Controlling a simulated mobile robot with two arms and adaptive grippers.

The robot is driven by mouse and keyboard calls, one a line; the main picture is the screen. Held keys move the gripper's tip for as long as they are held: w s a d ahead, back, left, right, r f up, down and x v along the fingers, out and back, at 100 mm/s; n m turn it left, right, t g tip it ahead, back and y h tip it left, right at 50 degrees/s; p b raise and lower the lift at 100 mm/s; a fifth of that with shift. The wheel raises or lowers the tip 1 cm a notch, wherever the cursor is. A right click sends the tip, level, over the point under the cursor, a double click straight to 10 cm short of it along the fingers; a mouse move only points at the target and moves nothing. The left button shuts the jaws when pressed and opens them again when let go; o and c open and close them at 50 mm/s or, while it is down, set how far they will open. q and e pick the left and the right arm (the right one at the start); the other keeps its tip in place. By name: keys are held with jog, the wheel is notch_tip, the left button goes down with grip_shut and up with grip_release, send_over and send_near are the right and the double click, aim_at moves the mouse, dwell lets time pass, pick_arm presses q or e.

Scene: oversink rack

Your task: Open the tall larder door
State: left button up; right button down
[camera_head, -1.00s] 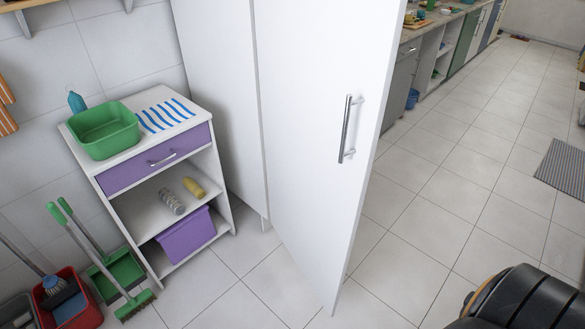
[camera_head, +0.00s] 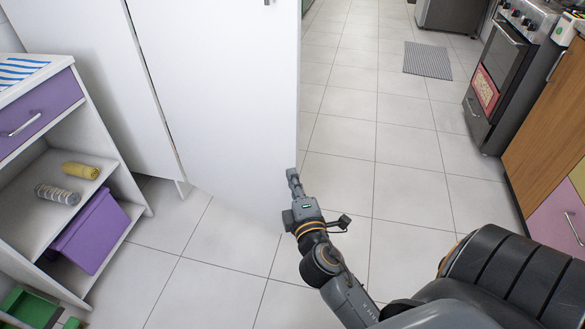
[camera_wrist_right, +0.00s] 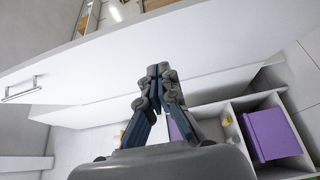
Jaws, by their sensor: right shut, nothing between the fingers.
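The white larder door (camera_head: 215,90) stands swung out from the white larder body (camera_head: 95,90), with its outer face toward me in the head view. The bar handle (camera_head: 268,2) is nearly cut off at the top of the head view. It shows in full at the left of the wrist view (camera_wrist_right: 20,91), well away from the fingers. My right gripper (camera_head: 292,176) is shut and empty by the door's lower free edge. The wrist view shows its fingertips (camera_wrist_right: 158,70) against the white panel; I cannot tell whether they touch. My left gripper is out of view.
The oven (camera_head: 500,75) and wooden cabinets (camera_head: 550,125) line the right. The tiled floor between is clear, with a grey mat (camera_head: 427,60) farther back.

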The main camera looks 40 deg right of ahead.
send_near(288, 135)
jog(key=w+a, duration=0.2)
jog(key=w, duration=0.1)
jog(key=w+d, duration=0.1)
jog(key=d, duration=0.2)
jog(key=shift+w+d, duration=0.15)
jog(key=shift+w, duration=0.25)
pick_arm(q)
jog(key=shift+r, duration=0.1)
pick_arm(e)
jog(key=shift+w+d, duration=0.2)
jog(key=shift+d, duration=0.3)
